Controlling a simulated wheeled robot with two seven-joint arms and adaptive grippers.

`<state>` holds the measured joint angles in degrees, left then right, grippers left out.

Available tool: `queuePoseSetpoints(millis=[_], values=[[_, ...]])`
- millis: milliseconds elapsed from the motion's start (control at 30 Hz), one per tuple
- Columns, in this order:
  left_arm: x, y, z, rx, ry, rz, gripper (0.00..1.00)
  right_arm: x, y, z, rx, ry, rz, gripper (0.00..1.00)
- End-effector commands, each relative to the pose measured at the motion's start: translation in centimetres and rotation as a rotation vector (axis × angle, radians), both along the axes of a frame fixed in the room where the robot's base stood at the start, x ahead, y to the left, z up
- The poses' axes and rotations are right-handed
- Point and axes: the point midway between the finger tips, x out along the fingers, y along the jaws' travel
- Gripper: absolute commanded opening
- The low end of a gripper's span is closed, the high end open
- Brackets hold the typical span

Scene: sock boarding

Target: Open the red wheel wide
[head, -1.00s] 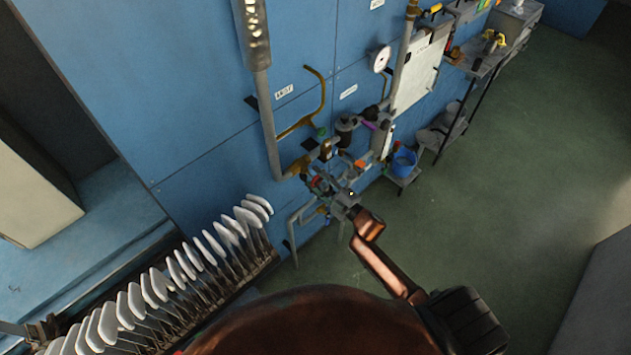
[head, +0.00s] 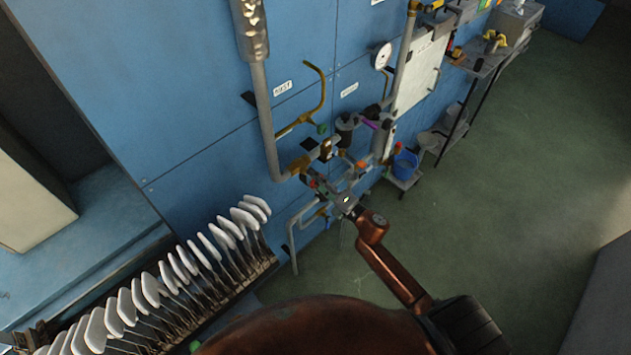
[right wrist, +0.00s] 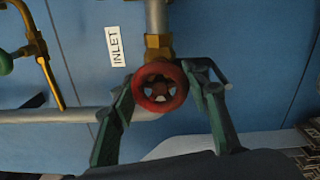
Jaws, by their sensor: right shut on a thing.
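The red wheel (right wrist: 160,87) is a small round handwheel on a brass valve fitting (right wrist: 158,50), below a grey vertical pipe. In the right wrist view it sits between the two fingers of my right gripper (right wrist: 163,88), which is shut on its rim from both sides. In the head view my right gripper (head: 336,194) is at the pipework low on the blue wall, and the wheel is too small and covered there to make out clearly. My left gripper is not in view.
An "INLET" label (right wrist: 115,46) is beside the valve. A brass pipe with a green knob (head: 322,129), a white gauge (head: 381,56) and a blue bucket (head: 405,163) are nearby. A rack of white sock boards (head: 170,270) stands at lower left.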

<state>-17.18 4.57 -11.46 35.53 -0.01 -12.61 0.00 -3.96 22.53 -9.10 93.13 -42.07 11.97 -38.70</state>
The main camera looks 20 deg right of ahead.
Motion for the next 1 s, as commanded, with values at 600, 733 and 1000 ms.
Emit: queuePoseSetpoints(millis=[600, 733, 1000], values=[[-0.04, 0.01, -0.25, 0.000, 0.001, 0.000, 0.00, -0.11, 0.09, -0.31, -0.037, -0.007, 0.002, 0.44], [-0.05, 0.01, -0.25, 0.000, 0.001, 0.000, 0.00, -0.09, 0.07, -0.24, -0.035, -0.008, 0.001, 0.53], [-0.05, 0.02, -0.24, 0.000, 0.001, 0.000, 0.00, -0.03, 0.03, -0.09, -0.033, -0.010, 0.001, 0.61]])
